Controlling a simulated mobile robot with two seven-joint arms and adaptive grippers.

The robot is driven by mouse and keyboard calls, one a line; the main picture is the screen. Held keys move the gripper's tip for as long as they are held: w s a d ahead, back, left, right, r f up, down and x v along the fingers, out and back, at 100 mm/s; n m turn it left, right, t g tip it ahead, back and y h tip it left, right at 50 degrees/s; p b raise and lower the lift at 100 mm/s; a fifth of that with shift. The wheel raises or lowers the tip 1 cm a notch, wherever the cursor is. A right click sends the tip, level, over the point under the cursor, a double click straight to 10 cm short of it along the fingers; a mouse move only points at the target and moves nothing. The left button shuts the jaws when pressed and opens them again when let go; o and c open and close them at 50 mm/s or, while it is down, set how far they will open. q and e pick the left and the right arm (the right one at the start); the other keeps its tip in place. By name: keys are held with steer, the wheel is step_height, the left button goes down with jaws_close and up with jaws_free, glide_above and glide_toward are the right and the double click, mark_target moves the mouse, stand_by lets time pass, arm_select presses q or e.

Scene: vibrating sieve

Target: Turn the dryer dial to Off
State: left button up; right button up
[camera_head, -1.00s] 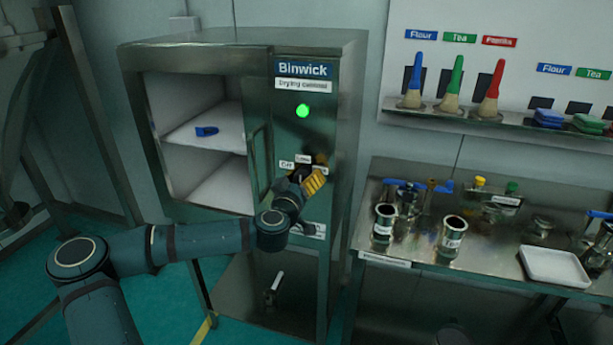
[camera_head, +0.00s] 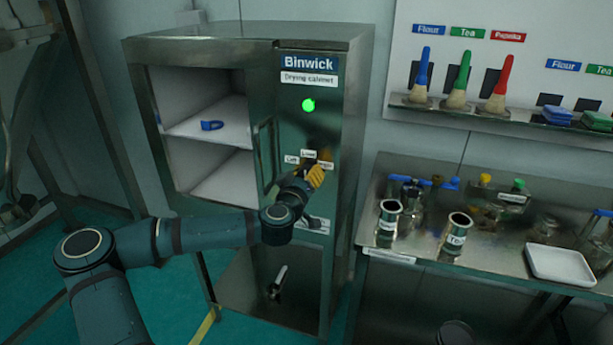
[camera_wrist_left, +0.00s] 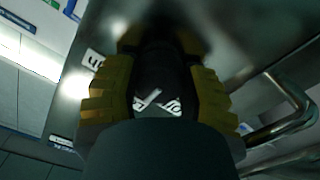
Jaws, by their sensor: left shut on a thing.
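The drying cabinet (camera_head: 342,120) is a steel box with a "Binwick" panel and a lit green lamp (camera_head: 308,105). Its dial sits on the panel among small white labels; my gripper hides it in the head view. In the left wrist view the dark dial (camera_wrist_left: 160,70) lies between the yellow finger pads. My left gripper (camera_head: 315,176) is at the panel, shut on the dial; it also shows in the left wrist view (camera_wrist_left: 158,95). The dial's pointer direction is too dark to tell. My right gripper is not in view.
The cabinet's upper compartment is open, with a blue object (camera_head: 212,125) on a shelf. A door handle (camera_head: 263,160) stands just left of the dial. A steel table (camera_head: 490,255) with metal cups, jars and a white tray (camera_head: 558,265) is at the right.

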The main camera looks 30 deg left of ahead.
arm_select(q)
steer(key=shift+n, duration=0.4)
steer(key=shift+r+n+p, duration=0.15)
steer(key=shift+n+p, duration=0.2)
steer(key=shift+n, duration=0.25)
steer(key=n+p, duration=0.1)
steer(key=n, duration=0.6)
steer(key=shift+p, duration=0.3)
steer(key=shift+n, duration=1.4)
steer(key=shift+r, duration=0.1)
